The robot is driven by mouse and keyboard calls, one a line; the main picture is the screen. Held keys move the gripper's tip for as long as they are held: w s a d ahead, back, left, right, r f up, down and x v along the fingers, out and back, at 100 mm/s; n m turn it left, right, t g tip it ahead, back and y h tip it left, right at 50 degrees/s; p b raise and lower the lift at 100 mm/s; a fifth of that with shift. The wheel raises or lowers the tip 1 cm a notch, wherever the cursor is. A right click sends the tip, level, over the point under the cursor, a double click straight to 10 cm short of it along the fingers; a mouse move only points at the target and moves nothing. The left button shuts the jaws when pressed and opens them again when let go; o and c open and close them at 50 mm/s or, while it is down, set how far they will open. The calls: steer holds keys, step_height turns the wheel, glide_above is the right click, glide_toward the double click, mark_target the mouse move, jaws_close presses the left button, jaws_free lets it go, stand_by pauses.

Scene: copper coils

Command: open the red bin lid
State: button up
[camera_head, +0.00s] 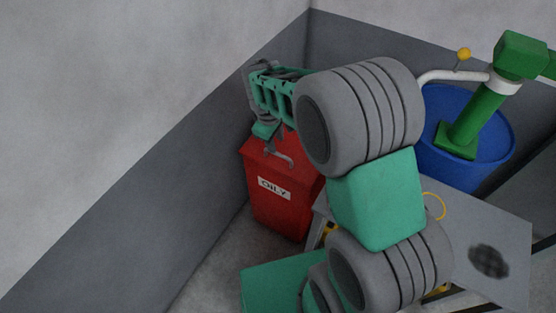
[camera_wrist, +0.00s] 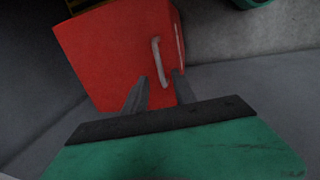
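The red bin (camera_head: 285,205) stands against the grey wall, with a white label reading "OILY" on its front. Its red lid (camera_head: 258,148) looks shut and carries a grey bar handle (camera_head: 283,158). In the wrist view the red lid (camera_wrist: 110,60) fills the upper middle, and the handle (camera_wrist: 158,62) lies just beyond and between my fingertips. My gripper (camera_head: 271,140) is above the lid, close to the handle; it also shows in the wrist view (camera_wrist: 160,75) with its two fingers apart. I cannot tell whether a finger touches the handle. My arm hides the bin's right upper part.
A grey table (camera_head: 510,225) with a dark round patch stands right of the bin, partly behind my arm. A blue drum (camera_head: 490,140) with a green post (camera_head: 480,110) is behind it. The grey wall (camera_head: 150,210) runs close along the bin's left.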

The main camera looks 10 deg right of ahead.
mark_target(278, 154)
steer(key=f, duration=0.4)
steer(key=w+d+f, duration=0.1)
steer(key=f, duration=0.1)
steer(key=shift+f+b, duration=0.35)
steer(key=shift+b, duration=0.05)
steer(key=shift+c, duration=0.5)
jaws_close()
stand_by(0.4)
